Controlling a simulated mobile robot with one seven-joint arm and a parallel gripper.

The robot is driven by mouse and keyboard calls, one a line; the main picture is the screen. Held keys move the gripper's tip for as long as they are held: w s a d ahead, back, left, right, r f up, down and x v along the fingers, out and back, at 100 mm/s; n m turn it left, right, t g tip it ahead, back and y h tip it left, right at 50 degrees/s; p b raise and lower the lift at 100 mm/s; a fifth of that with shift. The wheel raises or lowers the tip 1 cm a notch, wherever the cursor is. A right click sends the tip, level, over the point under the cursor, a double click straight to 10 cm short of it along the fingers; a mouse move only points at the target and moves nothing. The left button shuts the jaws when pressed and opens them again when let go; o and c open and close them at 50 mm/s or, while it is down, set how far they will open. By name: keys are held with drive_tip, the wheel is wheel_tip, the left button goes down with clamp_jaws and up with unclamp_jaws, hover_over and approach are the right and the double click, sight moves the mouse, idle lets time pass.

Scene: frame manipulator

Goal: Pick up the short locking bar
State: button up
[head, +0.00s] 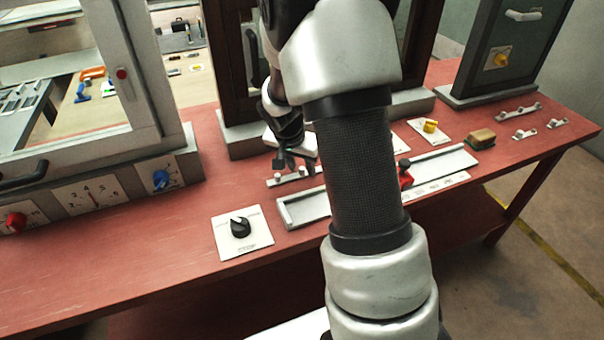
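My gripper (285,158) is at the end of my arm, which reaches over the red table in the head view. Its dark fingers point down and look spread. A light metal bar with small upright knobs (293,178) lies on the table just below the fingertips. I cannot tell whether they touch it, and part of it is hidden by the gripper. Several similar bars lie at the table's right end: a longer one (518,112) at the back and two short ones, one at the front (525,134) and one at the right (556,123).
A long metal rail tray (305,209) with a red slider (404,178) runs behind my forearm. A black knob plate (240,232) lies in front. A wood-topped block (480,138) and a yellow knob (430,126) are at right. Framed panels stand along the back.

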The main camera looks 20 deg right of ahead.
clamp_jaws()
